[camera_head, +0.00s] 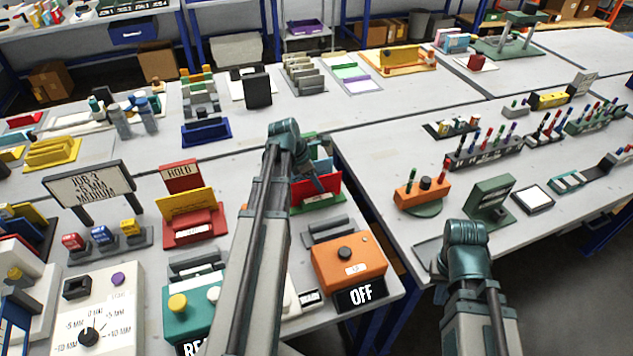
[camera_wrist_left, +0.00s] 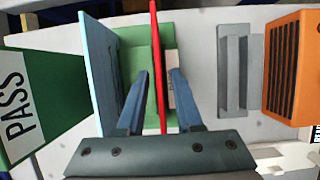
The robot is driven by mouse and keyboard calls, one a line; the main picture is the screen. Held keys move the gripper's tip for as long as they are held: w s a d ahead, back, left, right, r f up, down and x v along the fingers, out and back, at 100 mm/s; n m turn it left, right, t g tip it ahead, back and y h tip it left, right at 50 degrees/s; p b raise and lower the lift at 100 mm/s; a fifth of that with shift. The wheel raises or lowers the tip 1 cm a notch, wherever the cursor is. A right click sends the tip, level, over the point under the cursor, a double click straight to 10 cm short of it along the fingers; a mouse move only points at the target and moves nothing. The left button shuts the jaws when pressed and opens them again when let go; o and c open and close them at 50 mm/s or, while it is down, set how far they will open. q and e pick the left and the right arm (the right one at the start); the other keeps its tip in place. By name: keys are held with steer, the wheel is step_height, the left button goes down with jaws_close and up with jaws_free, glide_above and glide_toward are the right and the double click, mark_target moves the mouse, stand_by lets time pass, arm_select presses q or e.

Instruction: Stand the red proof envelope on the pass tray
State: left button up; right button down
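The red proof envelope (camera_wrist_left: 158,60) stands upright between the fingers of my left gripper (camera_wrist_left: 158,72) in the left wrist view. A small gap shows on each side of it, so the gripper is open around it. In the head view the red envelope (camera_head: 329,189) is partly hidden by my left gripper (camera_head: 319,187). It stands over the green pass tray (camera_head: 311,208), beside a light blue envelope (camera_wrist_left: 100,60). The green PASS sign (camera_wrist_left: 35,100) stands beyond the blue one. My right wrist shows in the head view, but its fingers do not.
An orange button box (camera_head: 348,264) with an OFF sign and a grey slotted holder (camera_wrist_left: 235,70) stand close to the pass tray. The red HOLD tray (camera_head: 195,232) holds a yellow envelope (camera_head: 187,203) to the left. A gap separates this table from the right one.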

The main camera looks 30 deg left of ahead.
arm_select(q)
steer(key=shift+r, duration=0.15)
steer(key=shift+s+a+r+p, duration=0.1)
steer(key=shift+r+p, duration=0.5)
steer(key=shift+p, duration=0.15)
steer(key=p+v, duration=1)
steer(key=v, duration=0.1)
steer(key=shift+f, duration=0.1)
steer(key=s+d+m+g+y, duration=0.1)
steer(key=s+d+m, duration=0.3)
steer(key=d+m, duration=0.6)
steer(key=s+d+f+m+g+y, duration=0.1)
steer(key=s+d+m, duration=0.3)
steer(key=d+m, duration=0.7)
steer(key=s+d+m+g+y, duration=0.1)
steer(key=s+d+m, duration=0.4)
steer(key=d+m, duration=0.5)
steer(key=d+y, duration=0.1)
steer(key=d, duration=0.1)
steer(key=shift+d+f+m+g, duration=0.25)
steer(key=shift+f+m+g, duration=0.05)
